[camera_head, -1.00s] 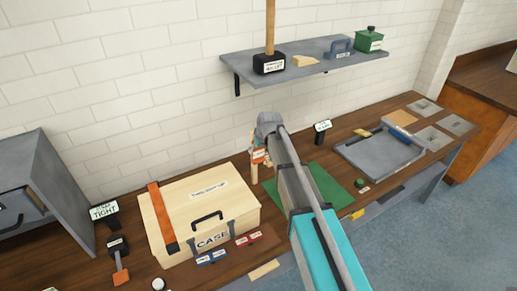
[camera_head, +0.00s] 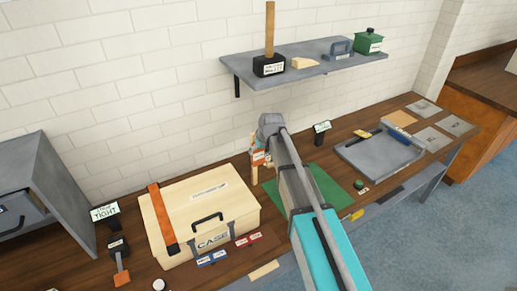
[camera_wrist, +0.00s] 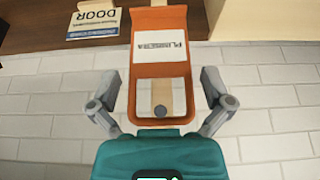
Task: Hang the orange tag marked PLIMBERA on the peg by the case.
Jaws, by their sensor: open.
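The orange tag (camera_wrist: 145,70) marked PLIMBERA fills the middle of the wrist view, its white label upside down there. The peg's grey round end (camera_wrist: 160,111) shows inside the tag's opening, with the pale wooden post behind it. The tag appears to hang around the peg; whether they touch is unclear. My gripper (camera_wrist: 160,88) is open, one finger on each side of the tag with gaps. In the head view the tag (camera_head: 259,158) is at the post (camera_head: 254,173), right of the case (camera_head: 205,212). My arm partly hides this spot.
A green mat (camera_head: 325,183) and a small black stand (camera_head: 321,132) lie right of the post. A shelf (camera_head: 305,70) with a mallet and other things is above. A grey tray (camera_head: 375,155) is farther right. A DOOR label (camera_wrist: 95,22) shows in the wrist view.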

